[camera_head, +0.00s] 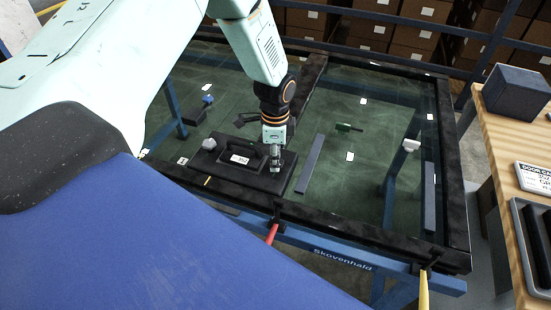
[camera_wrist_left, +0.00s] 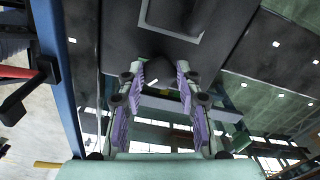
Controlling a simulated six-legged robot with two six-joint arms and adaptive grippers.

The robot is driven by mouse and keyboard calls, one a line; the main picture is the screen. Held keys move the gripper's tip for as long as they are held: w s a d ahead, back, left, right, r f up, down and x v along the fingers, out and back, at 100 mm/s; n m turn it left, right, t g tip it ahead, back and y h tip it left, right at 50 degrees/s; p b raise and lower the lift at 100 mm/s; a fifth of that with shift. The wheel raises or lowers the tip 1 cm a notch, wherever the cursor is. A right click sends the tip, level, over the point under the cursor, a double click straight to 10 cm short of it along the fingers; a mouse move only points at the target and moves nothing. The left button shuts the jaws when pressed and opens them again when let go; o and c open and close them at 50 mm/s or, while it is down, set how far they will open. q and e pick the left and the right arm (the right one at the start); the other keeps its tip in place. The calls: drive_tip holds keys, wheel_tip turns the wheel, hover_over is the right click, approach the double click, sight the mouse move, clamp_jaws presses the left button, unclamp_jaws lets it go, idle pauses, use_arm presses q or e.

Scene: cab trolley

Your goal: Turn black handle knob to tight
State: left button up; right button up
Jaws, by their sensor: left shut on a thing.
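A black plate with a raised black handle (camera_head: 240,157) and a white label lies on the dark-framed glass panel. My left gripper (camera_head: 274,163) points down at the right end of this handle. In the left wrist view, the gripper's purple-padded fingers (camera_wrist_left: 160,100) stand on either side of a dark, rounded part that I take for the black knob (camera_wrist_left: 163,72). The gripper is shut on it; the fingers hide much of its shape. Its turned position cannot be read. My right gripper is not in view.
A grey knob (camera_head: 209,144) sits at the plate's left end. The glass panel's black frame (camera_head: 345,223) rests on a blue stand (camera_head: 340,252) with red and yellow levers. A wooden table (camera_head: 500,130) with a dark box (camera_head: 515,92) stands at right. Shelved cartons stand behind.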

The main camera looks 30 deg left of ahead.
use_arm(q)
drive_tip(key=m+b, duration=0.1)
drive_tip(key=m, duration=0.4)
drive_tip(key=shift+f+m, duration=0.1)
drive_tip(key=shift+m, duration=0.2)
drive_tip(key=m+b, duration=0.1)
drive_tip(key=m, duration=0.3)
drive_tip(key=shift+w+m, duration=0.15)
drive_tip(key=shift+m, duration=0.55)
drive_tip(key=o, duration=1.2)
drive_tip(key=shift+a, duration=0.1)
drive_tip(key=shift+c, duration=0.2)
wheel_tip(320, 180, up, 12)
